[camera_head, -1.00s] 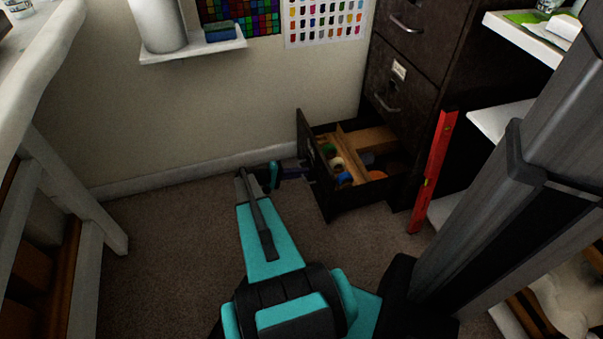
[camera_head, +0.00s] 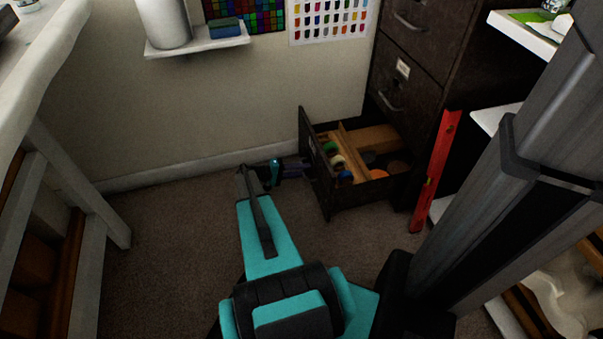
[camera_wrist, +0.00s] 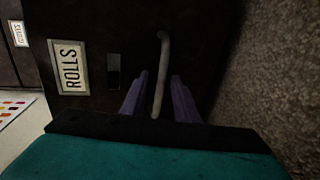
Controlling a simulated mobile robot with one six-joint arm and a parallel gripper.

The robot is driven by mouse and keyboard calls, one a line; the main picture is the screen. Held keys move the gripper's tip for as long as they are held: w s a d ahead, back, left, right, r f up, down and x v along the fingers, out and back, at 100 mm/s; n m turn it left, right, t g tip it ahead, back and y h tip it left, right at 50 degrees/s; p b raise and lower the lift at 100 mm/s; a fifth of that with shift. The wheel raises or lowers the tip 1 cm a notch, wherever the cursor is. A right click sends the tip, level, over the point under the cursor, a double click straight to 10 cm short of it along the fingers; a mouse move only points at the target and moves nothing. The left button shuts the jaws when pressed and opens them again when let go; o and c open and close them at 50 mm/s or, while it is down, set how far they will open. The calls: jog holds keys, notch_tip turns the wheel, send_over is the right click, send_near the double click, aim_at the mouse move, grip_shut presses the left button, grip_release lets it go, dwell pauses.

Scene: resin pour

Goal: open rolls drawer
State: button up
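The rolls drawer (camera_head: 350,200) is the bottom drawer of the dark filing cabinet and is pulled well out. Several coloured rolls (camera_head: 336,160) lie inside beside a wooden divider. Its front faces left in the head view. In the wrist view, the front carries a "ROLLS" label (camera_wrist: 70,67) and a pale bar handle (camera_wrist: 161,75). My gripper (camera_wrist: 160,85) is at this front, with one purple finger on each side of the handle. Gaps show between the fingers and the handle, so it looks open around it. In the head view my gripper (camera_head: 296,169) is small and dark against the drawer front.
The cabinet's upper drawers (camera_head: 400,80) are closed. A red level (camera_head: 434,175) leans beside the cabinet. A white shelf (camera_head: 197,41) hangs on the wall, and a white-legged bench (camera_head: 85,190) stands at left. The carpet (camera_head: 170,240) left of the drawer is clear.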

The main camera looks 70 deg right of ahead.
jog(key=shift+w, duration=0.1)
jog(key=p+v, duration=0.3)
jog(key=v, duration=1)
jog(key=shift+w+a, duration=0.25)
jog(key=shift+r+p, duration=0.1)
jog(key=shift+p, duration=0.2)
